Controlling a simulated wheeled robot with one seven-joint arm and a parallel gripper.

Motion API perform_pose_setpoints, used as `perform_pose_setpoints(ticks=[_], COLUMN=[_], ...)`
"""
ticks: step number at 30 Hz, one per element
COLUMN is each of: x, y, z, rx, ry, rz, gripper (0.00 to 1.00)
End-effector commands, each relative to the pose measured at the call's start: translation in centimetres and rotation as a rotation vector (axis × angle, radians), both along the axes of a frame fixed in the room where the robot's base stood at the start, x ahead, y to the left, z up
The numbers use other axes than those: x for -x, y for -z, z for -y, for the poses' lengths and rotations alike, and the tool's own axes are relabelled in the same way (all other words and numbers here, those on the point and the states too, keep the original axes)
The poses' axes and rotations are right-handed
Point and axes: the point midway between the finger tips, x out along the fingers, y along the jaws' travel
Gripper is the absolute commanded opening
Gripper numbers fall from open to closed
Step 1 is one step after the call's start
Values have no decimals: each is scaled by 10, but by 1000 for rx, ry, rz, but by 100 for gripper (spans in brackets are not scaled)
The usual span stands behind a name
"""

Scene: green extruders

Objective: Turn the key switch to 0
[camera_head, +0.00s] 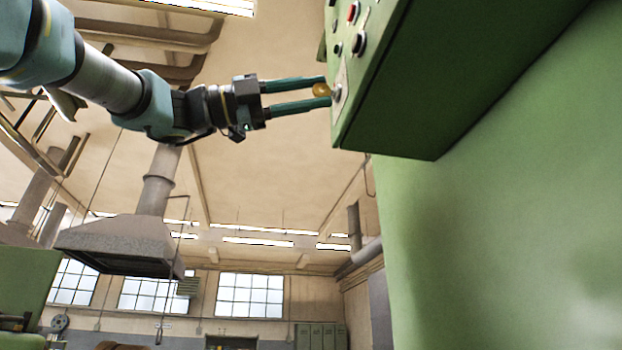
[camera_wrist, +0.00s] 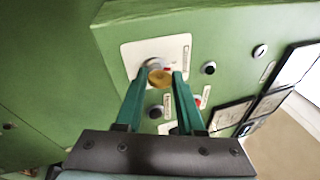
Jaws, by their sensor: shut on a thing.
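The key switch (camera_wrist: 149,68) sits on a pale plate on the green control panel in the wrist view, with its round brass key head (camera_wrist: 160,77) standing out towards me. In the head view the brass key head (camera_head: 321,90) shows at the panel's lower left edge. My gripper (camera_head: 323,90) reaches it from the left, its two teal fingers on either side of the key. In the wrist view my gripper (camera_wrist: 162,75) is shut on the key, one finger at its left and one at its right. The switch's marks are too small to read.
Black knobs (camera_wrist: 209,68) and a red button (camera_wrist: 198,102) sit near the switch on the panel. Dark-framed gauges (camera_wrist: 295,66) are at the right. The green cabinet (camera_head: 500,240) fills the right of the head view. Open air lies below my arm.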

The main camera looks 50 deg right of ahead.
Motion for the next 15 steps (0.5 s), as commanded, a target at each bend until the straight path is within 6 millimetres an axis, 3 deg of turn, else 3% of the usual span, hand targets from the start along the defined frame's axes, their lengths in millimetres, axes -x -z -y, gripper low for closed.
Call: perform_pose_setpoints(ticks=[15], x=[0], y=[1], z=[0], rx=[-106], ry=[-3], rz=[-149], gripper=[0])
